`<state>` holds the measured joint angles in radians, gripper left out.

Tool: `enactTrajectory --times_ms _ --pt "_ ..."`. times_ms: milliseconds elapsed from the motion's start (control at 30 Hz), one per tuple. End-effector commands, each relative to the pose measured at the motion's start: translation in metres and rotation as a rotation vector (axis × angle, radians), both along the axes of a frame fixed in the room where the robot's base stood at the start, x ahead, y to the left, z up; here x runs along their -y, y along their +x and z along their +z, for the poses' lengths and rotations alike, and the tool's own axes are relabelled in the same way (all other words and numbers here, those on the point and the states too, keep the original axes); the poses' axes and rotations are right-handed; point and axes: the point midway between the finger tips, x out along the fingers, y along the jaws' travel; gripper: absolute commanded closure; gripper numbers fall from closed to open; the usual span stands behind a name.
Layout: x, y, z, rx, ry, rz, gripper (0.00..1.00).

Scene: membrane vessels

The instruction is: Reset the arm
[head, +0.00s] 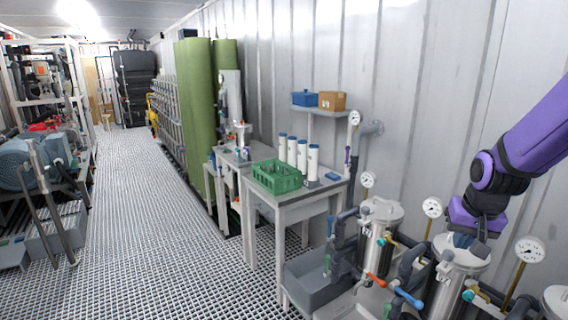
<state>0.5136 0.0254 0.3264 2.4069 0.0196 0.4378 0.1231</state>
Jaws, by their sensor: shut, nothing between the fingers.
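My arm (545,125) is purple and black and reaches in from the right edge. It bends down at a dark joint. My gripper (470,243) points down at the lid of a steel vessel (452,272) at the lower right. The fingers are dark and small in this view. They look shut with nothing held. I cannot tell whether the fingertips touch the lid or sit just in front of or above it.
Another steel vessel (379,245) stands left of my gripper, with gauges (432,207) on stems and valves with red (376,281) and blue handles around. A white table (290,205) holds a green crate (276,178) and white cylinders. The grated aisle (135,220) at left is clear.

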Motion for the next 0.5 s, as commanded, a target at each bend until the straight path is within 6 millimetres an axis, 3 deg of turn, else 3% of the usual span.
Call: enactTrajectory --times_ms 200,500 --pt "-0.027 -0.036 0.056 0.036 -0.067 0.078 1.00" --pt "-0.056 -0.100 0.115 0.096 -0.108 0.178 1.00"
